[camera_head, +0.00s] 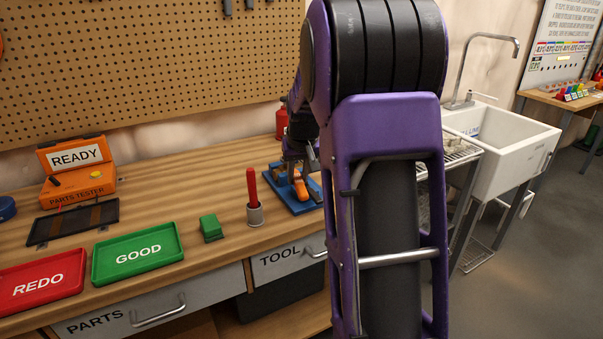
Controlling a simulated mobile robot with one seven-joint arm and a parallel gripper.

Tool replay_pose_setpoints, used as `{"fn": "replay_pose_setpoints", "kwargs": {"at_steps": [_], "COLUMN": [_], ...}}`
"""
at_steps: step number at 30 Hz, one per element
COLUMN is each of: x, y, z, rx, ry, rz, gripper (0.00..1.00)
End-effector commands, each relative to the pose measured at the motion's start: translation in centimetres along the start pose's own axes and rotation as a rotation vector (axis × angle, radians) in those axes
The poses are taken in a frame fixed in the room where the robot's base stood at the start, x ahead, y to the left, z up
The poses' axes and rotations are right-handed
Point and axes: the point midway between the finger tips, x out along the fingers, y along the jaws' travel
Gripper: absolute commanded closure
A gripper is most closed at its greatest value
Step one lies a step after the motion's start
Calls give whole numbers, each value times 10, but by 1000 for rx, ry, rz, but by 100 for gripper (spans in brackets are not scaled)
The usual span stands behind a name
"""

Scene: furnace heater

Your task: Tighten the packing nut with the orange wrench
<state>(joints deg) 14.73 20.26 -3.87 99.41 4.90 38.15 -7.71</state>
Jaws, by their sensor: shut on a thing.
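My gripper (299,158) points down over a blue base plate (306,207) on the workbench. It is shut on the orange wrench (301,190), of which a small orange part shows just below the fingers. Metal parts of a fitting stand on the blue plate around the wrench. The packing nut cannot be made out at this size, and my arm and gripper cover part of the fitting. Whether the wrench's jaw sits around the nut cannot be told.
A red-handled tool stands in a grey holder (255,214) left of the plate. A green block (211,228), a green GOOD tray (176,239), a red REDO tray (78,273) and an orange parts tester (92,184) are further left. A red bottle (281,123) stands behind.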

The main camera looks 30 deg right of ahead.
Motion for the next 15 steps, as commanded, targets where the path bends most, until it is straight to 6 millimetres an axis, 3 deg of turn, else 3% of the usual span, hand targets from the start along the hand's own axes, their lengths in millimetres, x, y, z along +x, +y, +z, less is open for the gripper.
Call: {"fn": "replay_pose_setpoints", "kwargs": {"at_steps": [10, 15], "x": [-1, -1], "y": [-28, -28], "z": [-5, -5], "rx": [159, 182], "ry": [7, 9], "rz": [65, 72], "gripper": [100, 100]}}
